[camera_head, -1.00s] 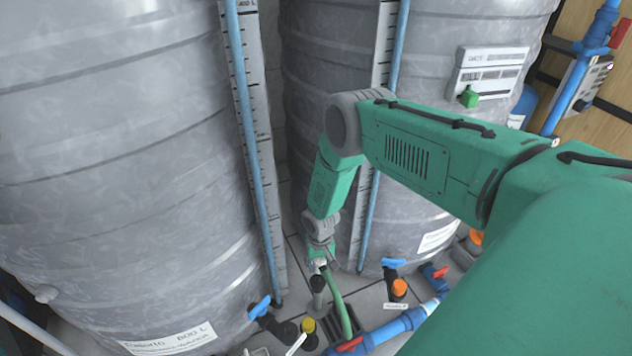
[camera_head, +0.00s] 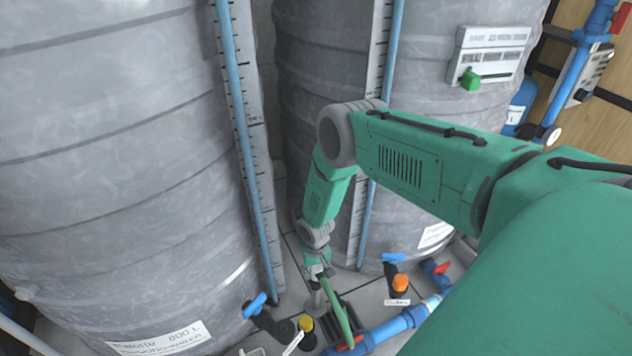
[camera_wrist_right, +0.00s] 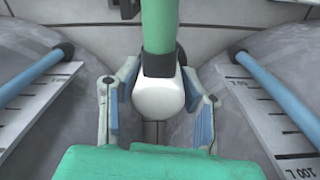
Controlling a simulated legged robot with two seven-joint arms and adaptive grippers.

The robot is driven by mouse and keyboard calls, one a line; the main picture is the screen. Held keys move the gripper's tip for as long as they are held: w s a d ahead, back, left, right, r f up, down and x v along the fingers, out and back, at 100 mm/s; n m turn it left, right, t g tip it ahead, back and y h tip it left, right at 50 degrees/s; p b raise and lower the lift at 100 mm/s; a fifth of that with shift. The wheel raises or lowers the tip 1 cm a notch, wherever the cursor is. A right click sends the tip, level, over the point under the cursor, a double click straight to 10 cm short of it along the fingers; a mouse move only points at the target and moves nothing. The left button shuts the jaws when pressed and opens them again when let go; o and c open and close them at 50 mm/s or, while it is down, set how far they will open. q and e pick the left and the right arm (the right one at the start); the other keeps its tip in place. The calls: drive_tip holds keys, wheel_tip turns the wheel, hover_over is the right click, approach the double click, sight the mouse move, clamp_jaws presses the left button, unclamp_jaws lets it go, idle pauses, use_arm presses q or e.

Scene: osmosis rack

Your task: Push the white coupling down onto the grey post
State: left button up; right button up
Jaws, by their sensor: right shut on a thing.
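The white coupling (camera_wrist_right: 158,98) sits between the fingers of my right gripper (camera_wrist_right: 160,92) in the right wrist view. The gripper is shut on it, blue pads at its sides. A black collar and a green hose (camera_wrist_right: 157,25) rise from the coupling. In the head view my right gripper (camera_head: 318,270) is low between the two tanks, with the green hose (camera_head: 337,308) beside it. A short grey post (camera_head: 316,299) shows just below the gripper. The coupling is hard to make out there, so I cannot tell whether it touches the post. My left gripper is not in view.
Large grey tanks (camera_head: 110,170) stand left and behind, with blue sight tubes (camera_head: 246,150). Near the floor are a yellow cap (camera_head: 305,323), an orange cap (camera_head: 399,282), blue-handled valves (camera_head: 254,305) and a blue pipe (camera_head: 395,325). Grey floor tiles show between them.

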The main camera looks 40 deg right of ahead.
drive_tip(key=shift+a+r, duration=0.25)
drive_tip(key=shift+a, duration=0.05)
drive_tip(key=shift+d+f, duration=0.2)
drive_tip(key=shift+d, duration=0.2)
drive_tip(key=shift+a+r, duration=0.1)
drive_tip(key=shift+a, duration=0.15)
drive_tip(key=shift+d, duration=0.1)
idle(0.6)
drive_tip(key=shift+f, duration=0.35)
drive_tip(key=o, duration=1.2)
drive_tip(key=shift+o, duration=0.2)
